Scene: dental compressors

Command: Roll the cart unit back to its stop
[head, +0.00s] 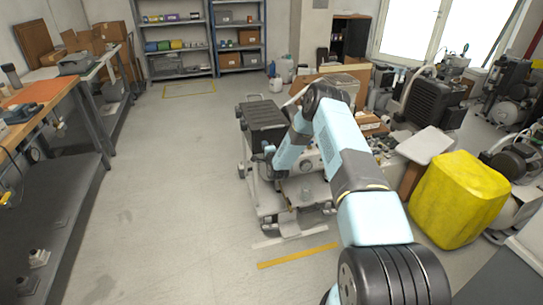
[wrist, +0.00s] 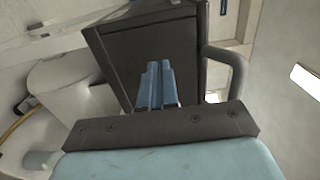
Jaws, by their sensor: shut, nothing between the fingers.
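The cart unit (head: 263,118) is a wheeled frame with a dark ribbed box on top and pale machine parts below. It stands on the floor mid-picture in the head view, partly hidden by my arm. In the wrist view its dark box (wrist: 112,50) fills the middle, with a grey bent tube (wrist: 238,72) to the right. My gripper (wrist: 155,68) is shut and empty, its blue fingers together in front of the box. I cannot tell whether they touch it. A pale bar (head: 290,236) and a yellow floor strip (head: 298,256) lie at the cart's near end; which is the stop is unclear.
A yellow-covered block (head: 458,198) and several compressors (head: 435,100) crowd the right. A workbench (head: 45,110) runs along the left. Shelves (head: 205,45) stand at the back. A yellow floor outline (head: 190,95) lies before them. The floor left of the cart is clear.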

